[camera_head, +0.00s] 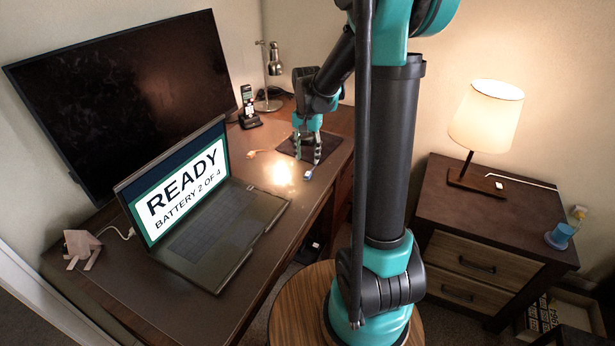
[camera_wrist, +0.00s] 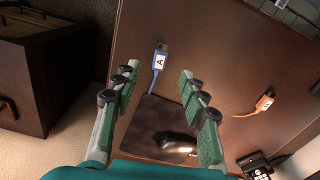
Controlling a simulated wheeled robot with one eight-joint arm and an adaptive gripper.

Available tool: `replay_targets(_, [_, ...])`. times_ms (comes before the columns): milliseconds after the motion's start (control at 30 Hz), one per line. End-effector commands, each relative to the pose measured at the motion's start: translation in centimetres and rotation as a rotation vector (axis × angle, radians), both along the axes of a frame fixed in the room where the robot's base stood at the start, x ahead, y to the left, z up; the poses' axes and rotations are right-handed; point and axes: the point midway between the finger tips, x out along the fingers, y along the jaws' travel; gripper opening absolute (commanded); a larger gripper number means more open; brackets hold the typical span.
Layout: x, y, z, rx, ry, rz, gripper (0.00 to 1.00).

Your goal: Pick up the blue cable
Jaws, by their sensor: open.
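The blue cable (camera_head: 309,173) lies on the desk at the front edge of the dark blotter, just below my gripper in the head view. In the wrist view the blue cable (camera_wrist: 159,62) has a white label with an A, and its plug points up in the picture. My gripper (camera_head: 306,160) is open and points down over the blotter's front. In the wrist view my gripper (camera_wrist: 158,72) has its two fingers on either side of the cable, with nothing between them gripped. The gap in height between fingertips and cable is hard to judge.
An orange cable (camera_wrist: 262,103) lies apart to the right in the wrist view. A dark mouse (camera_wrist: 178,144) rests on the blotter (camera_wrist: 150,118). A cordless phone (camera_head: 248,108), a desk lamp (camera_head: 274,62) and an open laptop (camera_head: 215,235) also stand on the desk.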

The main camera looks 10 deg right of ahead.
Motion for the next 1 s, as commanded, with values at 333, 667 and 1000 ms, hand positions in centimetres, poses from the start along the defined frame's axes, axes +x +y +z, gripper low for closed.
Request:
replay_targets(333, [0.1,0.0,-2.9,0.000,0.000,0.000,0.43])
replay_targets(667, [0.8,-0.2,-6.9,0.000,0.000,0.000,0.43])
replay_targets(1000, [0.8,-0.2,-7.6,0.000,0.000,0.001,0.43])
